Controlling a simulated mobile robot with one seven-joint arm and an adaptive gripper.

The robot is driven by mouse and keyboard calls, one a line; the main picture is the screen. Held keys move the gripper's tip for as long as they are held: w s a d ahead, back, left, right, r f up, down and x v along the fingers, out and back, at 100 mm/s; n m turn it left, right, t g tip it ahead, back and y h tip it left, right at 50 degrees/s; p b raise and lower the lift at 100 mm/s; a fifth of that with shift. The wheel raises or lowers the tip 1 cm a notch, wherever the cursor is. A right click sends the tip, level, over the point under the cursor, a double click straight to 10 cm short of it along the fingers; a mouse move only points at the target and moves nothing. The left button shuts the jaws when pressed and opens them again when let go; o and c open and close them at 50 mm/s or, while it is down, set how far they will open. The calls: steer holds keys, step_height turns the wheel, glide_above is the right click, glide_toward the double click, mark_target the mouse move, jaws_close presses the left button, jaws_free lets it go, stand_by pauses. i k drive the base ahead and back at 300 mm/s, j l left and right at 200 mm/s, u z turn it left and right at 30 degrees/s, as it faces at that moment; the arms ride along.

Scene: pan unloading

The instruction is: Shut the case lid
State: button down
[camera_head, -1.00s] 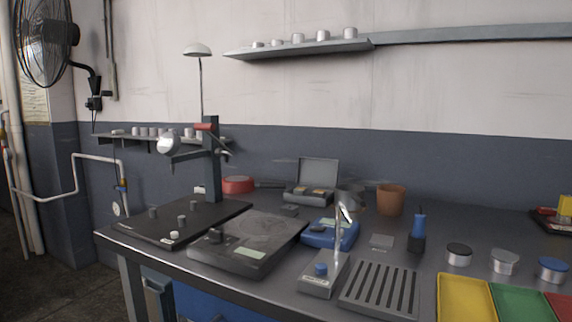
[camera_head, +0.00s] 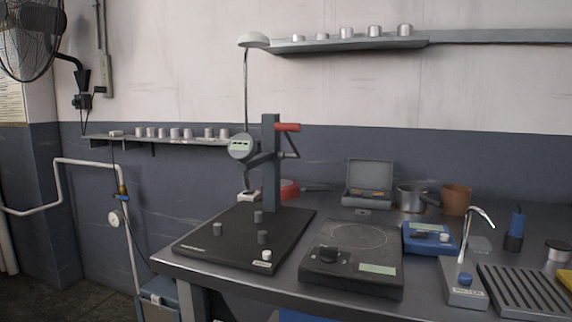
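The grey case (camera_head: 368,198) stands at the back of the workbench, near the wall. Its lid (camera_head: 370,173) is raised upright at the rear, so the case is open. Some brownish items show inside the case, too small to make out. My gripper is not in view.
The dark workbench (camera_head: 230,292) holds a black plate with a post stand (camera_head: 270,165), a dark hotplate-like device (camera_head: 352,268), a blue device (camera_head: 430,238), a metal pot (camera_head: 411,199), a brown pot (camera_head: 457,200) and a tap (camera_head: 470,232). A wall shelf (camera_head: 345,44) hangs above.

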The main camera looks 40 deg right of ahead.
mark_target(362, 173)
steer(key=i+j+u, duration=0.4)
steer(key=i, duration=0.15)
steer(key=i+u, duration=0.45)
steer(key=i+z, duration=0.75)
steer(key=i+j+z, duration=0.35)
steer(key=i+z, duration=0.2)
steer(key=z, duration=0.3)
steer(key=i+z, duration=0.25)
steer(key=z, duration=0.2)
steer(key=i+z, duration=0.2)
steer(key=z, duration=0.3)
steer(key=i+j+z, duration=0.3)
steer(key=z, duration=0.15)
steer(key=i+j, duration=0.05)
steer(key=i, duration=0.05)
